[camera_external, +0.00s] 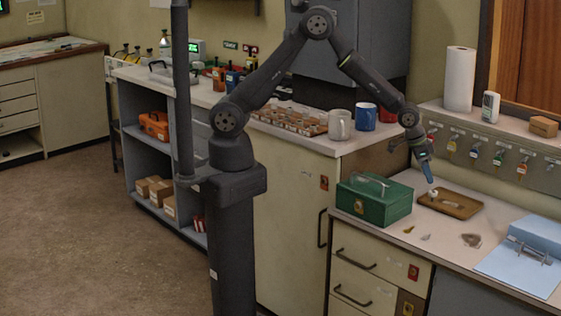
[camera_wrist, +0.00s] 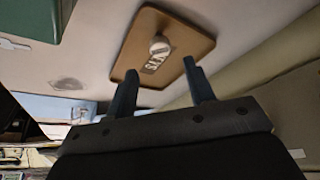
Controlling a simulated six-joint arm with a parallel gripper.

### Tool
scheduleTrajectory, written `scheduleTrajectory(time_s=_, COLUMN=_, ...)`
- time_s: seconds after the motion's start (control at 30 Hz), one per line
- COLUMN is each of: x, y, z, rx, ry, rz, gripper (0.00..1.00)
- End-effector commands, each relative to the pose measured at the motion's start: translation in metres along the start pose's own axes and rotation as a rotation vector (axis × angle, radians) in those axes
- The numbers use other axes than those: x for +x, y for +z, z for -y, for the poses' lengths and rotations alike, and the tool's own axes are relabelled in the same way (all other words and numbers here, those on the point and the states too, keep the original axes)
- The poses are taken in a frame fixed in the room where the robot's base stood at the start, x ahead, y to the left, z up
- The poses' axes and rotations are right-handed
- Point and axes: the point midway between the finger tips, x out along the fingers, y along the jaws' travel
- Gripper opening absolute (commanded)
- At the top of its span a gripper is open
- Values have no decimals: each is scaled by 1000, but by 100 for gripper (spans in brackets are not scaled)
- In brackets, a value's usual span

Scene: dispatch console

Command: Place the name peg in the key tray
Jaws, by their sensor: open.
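The brown key tray (camera_external: 468,211) lies on the right-hand counter, beside the green cash box; it also shows in the wrist view (camera_wrist: 192,44). A white round-headed piece (camera_external: 433,192), likely the name peg, is at the tray. In the wrist view its round head (camera_wrist: 160,46) appears over the tray floor beside a pale strip with dark lettering (camera_wrist: 157,64). I cannot tell whether the strip is part of it. My gripper (camera_external: 427,175) is just above the tray, pointing down. Its two fingers (camera_wrist: 160,68) are apart with nothing gripped between them.
The green cash box (camera_external: 374,200) stands left of the tray. Small loose pieces (camera_external: 425,237) and a brownish flat item (camera_external: 471,240) lie in front. A blue binder (camera_external: 525,255) is at the right. A key-hook panel (camera_external: 500,150) lines the wall behind.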

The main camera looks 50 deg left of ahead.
Motion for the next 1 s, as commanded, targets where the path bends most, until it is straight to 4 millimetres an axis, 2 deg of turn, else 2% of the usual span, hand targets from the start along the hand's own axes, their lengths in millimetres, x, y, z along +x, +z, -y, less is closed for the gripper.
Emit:
scheduleTrajectory(time_s=0.03, x=-11, y=-1, z=0, rx=0, ry=1, rz=-4, gripper=49)
scheduleTrajectory(time_s=0.2, x=-37, y=-1, z=0, rx=0, ry=1, rz=-3, gripper=49)
scheduleTrajectory(time_s=0.4, x=-53, y=0, z=0, rx=1, ry=0, rz=-1, gripper=49)
scheduleTrajectory(time_s=0.83, x=-55, y=0, z=0, rx=1, ry=0, rz=0, gripper=49)
scheduleTrajectory(time_s=1.0, x=-44, y=0, z=0, rx=0, ry=-1, rz=2, gripper=49)
